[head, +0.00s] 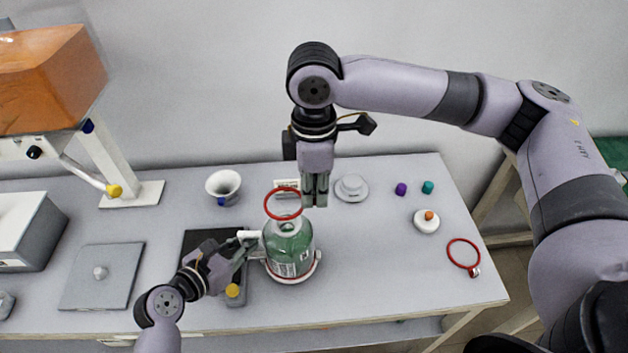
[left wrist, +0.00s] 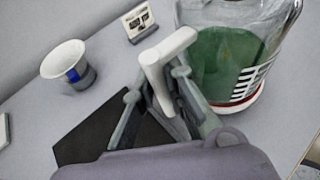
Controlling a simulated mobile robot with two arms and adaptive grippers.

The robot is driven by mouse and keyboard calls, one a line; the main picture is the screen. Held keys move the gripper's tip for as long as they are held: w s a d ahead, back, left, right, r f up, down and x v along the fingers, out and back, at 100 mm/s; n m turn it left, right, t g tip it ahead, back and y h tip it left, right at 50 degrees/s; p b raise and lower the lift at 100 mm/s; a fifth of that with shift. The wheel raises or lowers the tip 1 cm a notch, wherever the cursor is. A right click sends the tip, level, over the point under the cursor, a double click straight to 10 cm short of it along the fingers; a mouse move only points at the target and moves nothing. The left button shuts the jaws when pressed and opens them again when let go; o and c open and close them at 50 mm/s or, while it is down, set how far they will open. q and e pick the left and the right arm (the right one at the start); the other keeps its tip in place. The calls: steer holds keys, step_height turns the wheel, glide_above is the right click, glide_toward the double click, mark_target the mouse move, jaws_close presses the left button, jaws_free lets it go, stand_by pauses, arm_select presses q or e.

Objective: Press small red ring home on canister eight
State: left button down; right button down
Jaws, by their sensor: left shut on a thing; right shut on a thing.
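The glass canister (head: 289,250) with green contents stands on a white round base (head: 296,281) with a reddish rim. It also shows in the left wrist view (left wrist: 228,62). My left gripper (head: 243,244) is shut on a white T-shaped handle (left wrist: 165,62) beside the canister; whether the handle belongs to the canister or its base I cannot tell. My right gripper (head: 314,198) points down and is shut on a red ring (head: 267,203) at the ring's right side. The ring appears over the canister's top; whether it touches the neck I cannot tell.
A second red ring (head: 452,246) with a metal clip lies at the right. A white funnel-like cup (head: 223,184), a small card (left wrist: 139,22), a white disc (head: 351,189), small caps (head: 428,187) and a grey plate (head: 101,277) lie around.

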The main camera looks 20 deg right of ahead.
steer(key=shift+f, duration=2.9)
steer(key=shift+f, duration=1.55)
steer(key=c, duration=1.5)
jaws_free()
steer(key=shift+c, duration=0.2)
steer(key=o, duration=0.6)
steer(key=shift+c, duration=0.2)
steer(key=shift+d, duration=0.15)
steer(key=shift+s+d, duration=0.25)
steer(key=shift+d, duration=0.55)
steer(key=shift+s+d, duration=0.25)
steer(key=shift+d, duration=0.5)
